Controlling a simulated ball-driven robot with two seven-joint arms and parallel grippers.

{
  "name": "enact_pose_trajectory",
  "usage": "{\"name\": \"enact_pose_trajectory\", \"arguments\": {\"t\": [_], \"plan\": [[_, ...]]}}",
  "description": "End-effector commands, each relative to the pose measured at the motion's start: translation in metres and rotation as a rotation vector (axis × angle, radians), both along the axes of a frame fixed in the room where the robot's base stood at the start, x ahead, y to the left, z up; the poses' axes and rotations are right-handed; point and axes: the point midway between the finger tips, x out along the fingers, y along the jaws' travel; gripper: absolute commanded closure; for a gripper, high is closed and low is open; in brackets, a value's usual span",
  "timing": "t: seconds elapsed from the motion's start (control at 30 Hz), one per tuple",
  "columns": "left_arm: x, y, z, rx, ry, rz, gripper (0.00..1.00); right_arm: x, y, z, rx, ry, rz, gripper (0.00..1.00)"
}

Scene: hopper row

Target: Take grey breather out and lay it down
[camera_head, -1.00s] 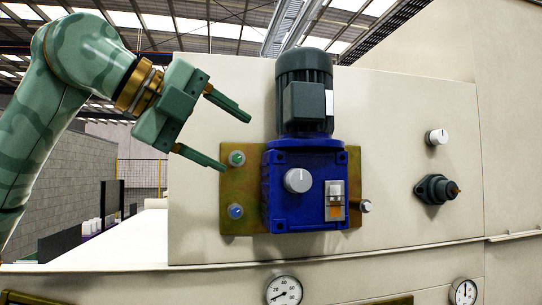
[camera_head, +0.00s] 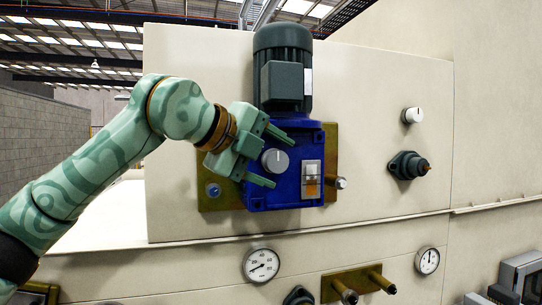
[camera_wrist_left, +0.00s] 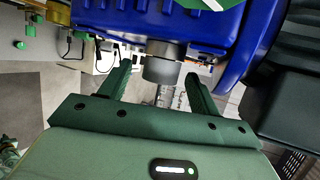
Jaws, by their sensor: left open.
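The grey breather (camera_head: 275,160), a short round plug with a pale face, sits on the front of the blue gearbox (camera_head: 296,145). My left gripper (camera_head: 281,162) is open, with one finger above the breather and one below it. In the left wrist view the breather (camera_wrist_left: 160,70) shows as a dark grey cylinder on the blue housing, between the open fingers. A gap shows beside the fingers there, and I see no firm contact. My right gripper is not in view.
A dark motor (camera_head: 283,75) stands on the gearbox, bolted to a brass-coloured plate (camera_head: 331,150). A white knob (camera_head: 411,115) and a dark fitting (camera_head: 408,166) are on the panel to the right. A gauge (camera_head: 262,266) and brass pegs (camera_head: 382,283) sit below.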

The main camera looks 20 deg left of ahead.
Motion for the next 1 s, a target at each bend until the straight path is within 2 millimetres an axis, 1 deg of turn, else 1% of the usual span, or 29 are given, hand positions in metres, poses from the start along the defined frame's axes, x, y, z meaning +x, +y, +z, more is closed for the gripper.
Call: {"name": "enact_pose_trajectory", "arguments": {"t": [0.1, 0.13, 0.17, 0.2, 0.3, 0.37, 0.4, 0.47, 0.67, 1.0], "plan": [[0.0, 0.0001, -0.0002, 0.0, 0.0, 0.0, 0.37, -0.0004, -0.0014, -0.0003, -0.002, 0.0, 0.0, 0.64], [-0.0002, 0.0, -0.0002, 0.0, 0.0, 0.0, 0.4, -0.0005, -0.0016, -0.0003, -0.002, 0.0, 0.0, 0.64], [-0.0001, 0.0001, -0.0001, 0.0, 0.0, 0.0, 0.48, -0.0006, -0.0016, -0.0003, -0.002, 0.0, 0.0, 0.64], [-0.0002, 0.0002, -0.0001, 0.0, 0.0, 0.0, 0.6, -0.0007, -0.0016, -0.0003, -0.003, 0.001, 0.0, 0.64], [-0.0003, 0.0001, 0.0, 0.0, 0.0, 0.0, 0.85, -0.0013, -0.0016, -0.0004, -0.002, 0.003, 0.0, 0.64], [-0.0004, 0.0001, 0.0001, 0.0, 0.0, 0.0, 0.85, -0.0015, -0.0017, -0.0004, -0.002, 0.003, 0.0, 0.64], [-0.0004, 0.0001, 0.0001, 0.0, 0.0, 0.0, 0.75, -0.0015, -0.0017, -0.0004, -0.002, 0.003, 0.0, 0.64], [-0.0004, 0.0001, 0.0001, 0.0, 0.0, 0.0, 0.91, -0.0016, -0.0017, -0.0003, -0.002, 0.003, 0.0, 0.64], [-0.0012, -0.0004, 0.0, 0.0, 0.0, 0.0, 0.91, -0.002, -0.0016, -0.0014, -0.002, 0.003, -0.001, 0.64], [-0.0094, -0.0065, -0.0007, 0.0, -0.001, -0.004, 0.91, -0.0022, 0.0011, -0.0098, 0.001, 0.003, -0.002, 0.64]]}}
